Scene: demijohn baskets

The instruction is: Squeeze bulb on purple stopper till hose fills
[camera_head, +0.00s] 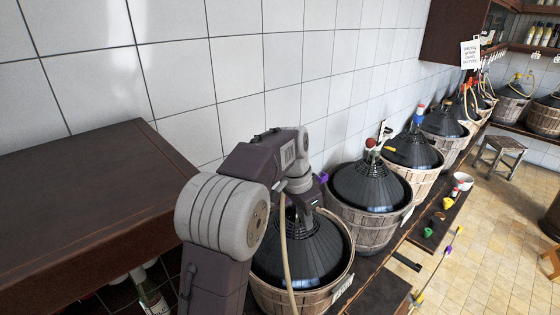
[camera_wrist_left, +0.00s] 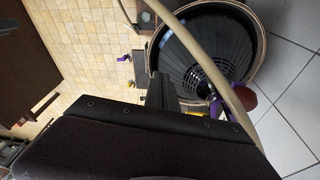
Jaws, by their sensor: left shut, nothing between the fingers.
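The nearest demijohn (camera_head: 300,252) is dark, ribbed and set in a wicker basket; my left arm hides its neck in the head view. A small purple piece (camera_head: 322,177) shows just beside my left wrist. In the left wrist view the purple stopper (camera_wrist_left: 215,111) is partly visible at the demijohn's neck, with a dark red rounded part, probably the bulb (camera_wrist_left: 242,95), next to it. A pale hose (camera_head: 286,255) hangs down the front of the demijohn; it crosses the left wrist view (camera_wrist_left: 205,60). My left gripper (camera_wrist_left: 162,90) is shut and empty, apart from the bulb. My right gripper is out of view.
Several more demijohns in baskets (camera_head: 368,222) run along the tiled wall to the back. A brown cabinet top (camera_head: 80,200) fills the left. A stool (camera_head: 499,155) stands on the tiled floor, which is mostly open. Small coloured items lie along the ledge.

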